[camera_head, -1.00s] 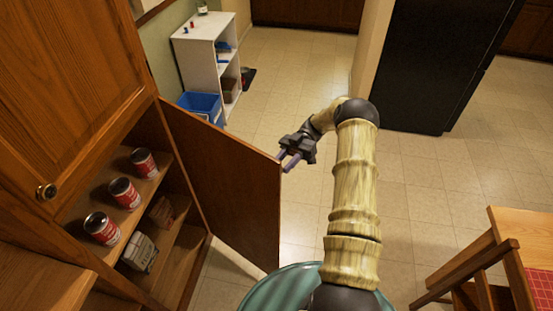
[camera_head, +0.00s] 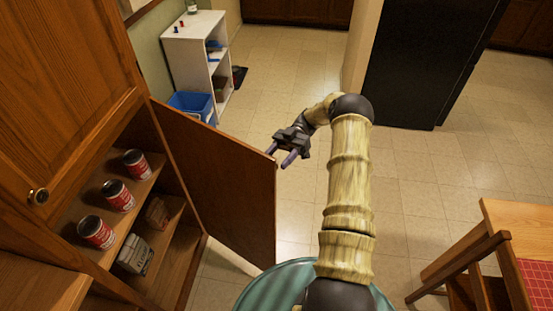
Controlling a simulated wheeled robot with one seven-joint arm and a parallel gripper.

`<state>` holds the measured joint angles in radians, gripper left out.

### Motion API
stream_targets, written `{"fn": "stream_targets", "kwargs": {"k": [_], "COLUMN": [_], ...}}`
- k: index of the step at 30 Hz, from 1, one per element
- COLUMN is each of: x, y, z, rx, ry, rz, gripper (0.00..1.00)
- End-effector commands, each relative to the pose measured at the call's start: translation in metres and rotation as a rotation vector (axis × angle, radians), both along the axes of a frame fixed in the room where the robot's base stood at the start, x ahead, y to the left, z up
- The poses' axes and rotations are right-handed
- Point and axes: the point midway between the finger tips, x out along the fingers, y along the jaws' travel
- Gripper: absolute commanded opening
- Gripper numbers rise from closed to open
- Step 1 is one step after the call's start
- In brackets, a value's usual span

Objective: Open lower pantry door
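The lower pantry door (camera_head: 222,178) is swung wide open, and its wooden panel stands out from the cabinet into the room. Inside the pantry, several red-labelled cans (camera_head: 117,195) stand on the upper shelf, and boxes (camera_head: 135,254) sit on the shelf below. My gripper (camera_head: 279,158) is beside the door's free upper edge, on its right. I cannot tell whether a finger touches the door edge.
The closed upper pantry door (camera_head: 60,100) with a round knob is at the left. A white shelf unit (camera_head: 190,58) and a blue bin (camera_head: 190,104) stand behind the open door. A black fridge (camera_head: 420,65) and a wooden table (camera_head: 510,225) are at the right. Tiled floor between is clear.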

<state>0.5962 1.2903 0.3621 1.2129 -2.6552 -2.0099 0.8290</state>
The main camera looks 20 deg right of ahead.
Motion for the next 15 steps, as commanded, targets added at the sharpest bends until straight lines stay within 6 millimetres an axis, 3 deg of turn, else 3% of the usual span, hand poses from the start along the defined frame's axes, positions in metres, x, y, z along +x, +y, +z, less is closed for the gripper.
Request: {"fn": "stream_targets", "kwargs": {"k": [15], "x": [0.001], "y": [0.000], "z": [0.085], "rx": [0.002], "ry": [-0.005], "rz": [-0.001], "gripper": [0.53]}}
